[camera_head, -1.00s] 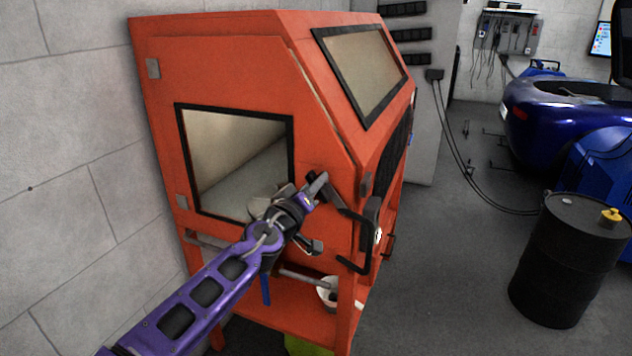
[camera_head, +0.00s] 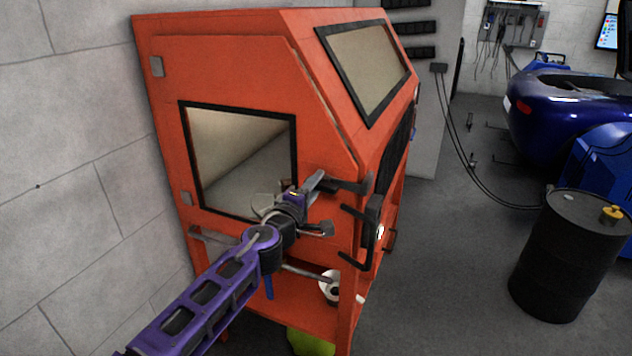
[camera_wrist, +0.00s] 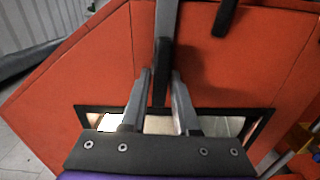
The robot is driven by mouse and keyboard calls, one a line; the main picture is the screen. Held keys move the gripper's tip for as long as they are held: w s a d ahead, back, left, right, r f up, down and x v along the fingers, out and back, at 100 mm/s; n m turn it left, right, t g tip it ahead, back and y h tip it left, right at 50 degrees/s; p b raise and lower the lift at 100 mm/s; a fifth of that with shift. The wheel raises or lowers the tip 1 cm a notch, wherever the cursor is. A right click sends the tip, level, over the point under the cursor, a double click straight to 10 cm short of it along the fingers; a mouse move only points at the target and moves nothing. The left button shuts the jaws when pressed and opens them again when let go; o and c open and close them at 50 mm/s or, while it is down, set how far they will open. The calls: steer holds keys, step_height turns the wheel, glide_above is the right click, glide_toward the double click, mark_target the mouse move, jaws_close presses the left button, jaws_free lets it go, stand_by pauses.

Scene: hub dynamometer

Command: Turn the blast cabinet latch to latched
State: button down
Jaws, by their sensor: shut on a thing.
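The orange blast cabinet (camera_head: 235,75) stands against the wall, with a dark-framed window (camera_head: 180,150) in its side door. Its dark latch lever (camera_head: 349,185) lies close to level across the door's edge. My gripper (camera_head: 319,180) is at the lever's left end. In the wrist view, the two fingers (camera_wrist: 161,75) stand either side of the grey latch bar (camera_wrist: 167,25), shut on it. The exact contact at the fingertips is partly hidden in the head view.
A black drum (camera_head: 562,260) stands to the right. Grey floor between the drum and cabinet is clear, apart from a hanging cable (camera_head: 465,175).

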steer(key=shift+n, duration=0.5)
steer(key=c, duration=0.7)
jaws_free()
steer(key=shift+f, duration=0.1)
